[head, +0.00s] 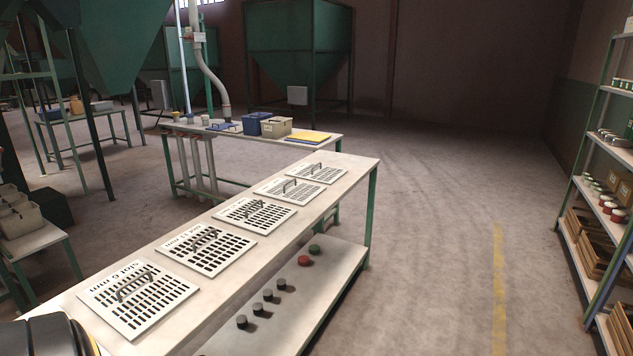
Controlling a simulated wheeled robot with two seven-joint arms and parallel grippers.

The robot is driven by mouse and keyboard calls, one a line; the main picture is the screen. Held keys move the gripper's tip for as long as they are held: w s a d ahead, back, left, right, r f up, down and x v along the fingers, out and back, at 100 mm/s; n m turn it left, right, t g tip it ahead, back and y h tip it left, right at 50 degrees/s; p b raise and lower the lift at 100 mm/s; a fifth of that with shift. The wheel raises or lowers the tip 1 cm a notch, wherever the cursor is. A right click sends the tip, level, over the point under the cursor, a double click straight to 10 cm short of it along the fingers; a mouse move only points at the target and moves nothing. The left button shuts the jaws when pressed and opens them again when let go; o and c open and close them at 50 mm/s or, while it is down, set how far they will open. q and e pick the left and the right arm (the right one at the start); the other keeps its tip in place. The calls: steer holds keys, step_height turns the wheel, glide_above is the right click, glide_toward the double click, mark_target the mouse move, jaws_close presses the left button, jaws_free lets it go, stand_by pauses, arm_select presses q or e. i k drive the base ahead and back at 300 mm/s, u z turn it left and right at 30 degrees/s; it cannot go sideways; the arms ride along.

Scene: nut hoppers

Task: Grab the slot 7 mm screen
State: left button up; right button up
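Several white metal screens with slots and dark handles lie flat in a row on the long table. The nearest screen (137,301) has lettering that looks like "slot 6 mm". The second screen (207,249) has lettering that is hard to read, perhaps "slot 11 mm". The third screen (254,216), the fourth screen (300,192) and the farthest screen (317,174) lie beyond it. Their lettering is too small to read, so I cannot tell which is the slot 7 mm screen. Neither of my grippers shows.
The long pale table (352,165) has a lower shelf (325,285) with several dark knobs and a red one. A shelf rack stands right. Floor (440,240) between is clear.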

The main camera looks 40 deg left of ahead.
mark_target(291, 191)
steer(key=i, duration=2.3)
steer(key=u, duration=2.1)
steer(key=i, duration=0.15)
steer(key=u, duration=0.25)
